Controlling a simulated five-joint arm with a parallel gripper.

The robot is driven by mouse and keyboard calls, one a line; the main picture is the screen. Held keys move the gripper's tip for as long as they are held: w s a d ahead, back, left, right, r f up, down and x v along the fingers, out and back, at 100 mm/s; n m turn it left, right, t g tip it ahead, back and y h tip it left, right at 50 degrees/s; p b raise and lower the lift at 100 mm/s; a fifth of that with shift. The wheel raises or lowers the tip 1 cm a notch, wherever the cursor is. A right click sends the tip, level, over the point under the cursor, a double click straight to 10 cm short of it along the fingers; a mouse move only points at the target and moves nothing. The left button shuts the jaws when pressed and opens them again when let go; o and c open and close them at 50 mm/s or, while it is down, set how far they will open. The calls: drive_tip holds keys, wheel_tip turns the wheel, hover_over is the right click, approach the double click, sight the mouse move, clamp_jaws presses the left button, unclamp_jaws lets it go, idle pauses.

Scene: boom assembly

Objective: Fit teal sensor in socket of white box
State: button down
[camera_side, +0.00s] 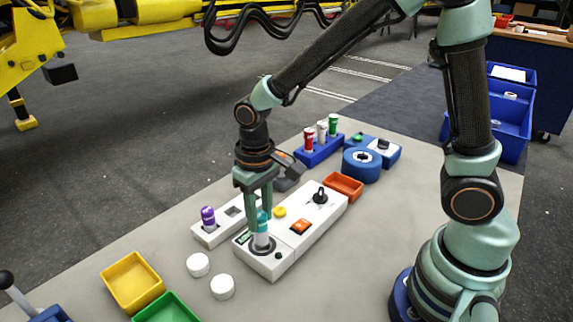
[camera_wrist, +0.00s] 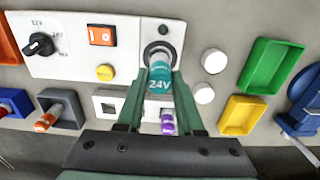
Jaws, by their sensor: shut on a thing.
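The teal sensor (camera_side: 262,221), marked 24V in the wrist view (camera_wrist: 159,85), stands about upright with a pale lower end. My gripper (camera_side: 256,218) is shut on it, with one finger on each side in the wrist view (camera_wrist: 160,80). The white box (camera_side: 276,265) has a round dark-ringed socket (camera_side: 263,247) in its top. The sensor's lower end is at the socket, within the ring in the side view. I cannot tell how deep it sits. In the wrist view the sensor covers part of the socket (camera_wrist: 159,49).
A white panel with a black knob (camera_side: 320,195), orange switch (camera_side: 299,227) and yellow button (camera_side: 279,212) adjoins the box. A holder with a purple sensor (camera_side: 208,216) stands left. White caps (camera_side: 198,264) and yellow (camera_side: 132,281) and green (camera_side: 166,307) trays lie in front.

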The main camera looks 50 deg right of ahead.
sight(261, 228)
drive_tip(key=shift+f, duration=1.6)
idle(1.1)
drive_tip(key=shift+f, duration=0.35)
drive_tip(key=shift+c, duration=2.3)
unclamp_jaws()
drive_tip(key=shift+r, duration=3.5)
